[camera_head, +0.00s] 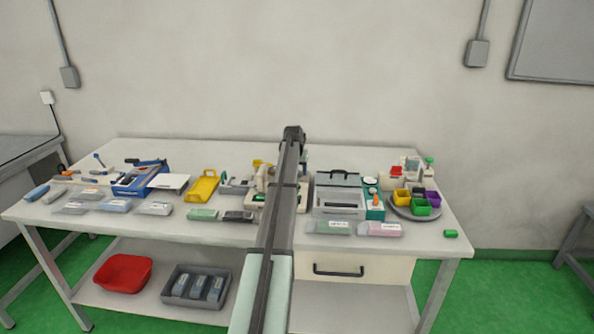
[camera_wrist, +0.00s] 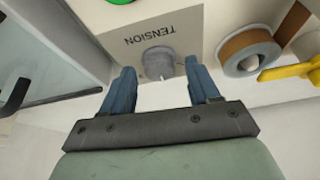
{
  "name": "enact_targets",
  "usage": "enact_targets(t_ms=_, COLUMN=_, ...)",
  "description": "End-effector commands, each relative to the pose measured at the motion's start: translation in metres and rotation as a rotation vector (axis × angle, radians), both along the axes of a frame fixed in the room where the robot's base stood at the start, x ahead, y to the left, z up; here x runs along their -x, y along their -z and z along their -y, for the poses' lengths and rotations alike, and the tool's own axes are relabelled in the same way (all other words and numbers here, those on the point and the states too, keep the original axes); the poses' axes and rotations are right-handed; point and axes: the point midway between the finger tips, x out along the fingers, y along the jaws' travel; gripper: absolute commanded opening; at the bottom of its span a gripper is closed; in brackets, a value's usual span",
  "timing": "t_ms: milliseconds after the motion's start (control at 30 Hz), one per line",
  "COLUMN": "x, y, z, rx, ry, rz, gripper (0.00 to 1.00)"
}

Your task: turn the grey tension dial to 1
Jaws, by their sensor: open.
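The grey tension dial (camera_wrist: 158,62) shows in the wrist view on the front of a beige machine, below the printed word TENSION. It is round, with a light pointer mark that looks to point toward the gripper side. No scale numbers are readable. My gripper (camera_wrist: 160,82) is open, its two blue fingers to the left and right of the dial with gaps on both sides. I cannot tell whether the fingertips reach as deep as the dial. In the head view my arm covers the middle of the bench and the dial cannot be made out.
In the wrist view a brown-ringed roller (camera_wrist: 248,58) and a yellow lever (camera_wrist: 292,72) sit right of the dial, and a green button (camera_wrist: 120,1) above. The bench (camera_head: 140,229) is crowded with trays, packets and tools.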

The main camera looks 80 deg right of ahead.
Motion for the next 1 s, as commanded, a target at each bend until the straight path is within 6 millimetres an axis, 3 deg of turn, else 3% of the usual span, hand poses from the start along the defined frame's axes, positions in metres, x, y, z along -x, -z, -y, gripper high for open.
enact_targets(t_ms=67, x=0.0000, y=-0.0001, z=-0.0001, rx=0.000, ry=0.000, rz=0.000, gripper=0.60)
enact_targets(t_ms=633, x=0.0000, y=-0.0002, z=-0.0002, rx=0.000, ry=0.000, rz=0.000, gripper=0.05)
enact_targets(t_ms=1000, x=0.0009, y=-0.0004, z=-0.0002, rx=0.000, ry=-0.067, rz=0.000, gripper=0.05)
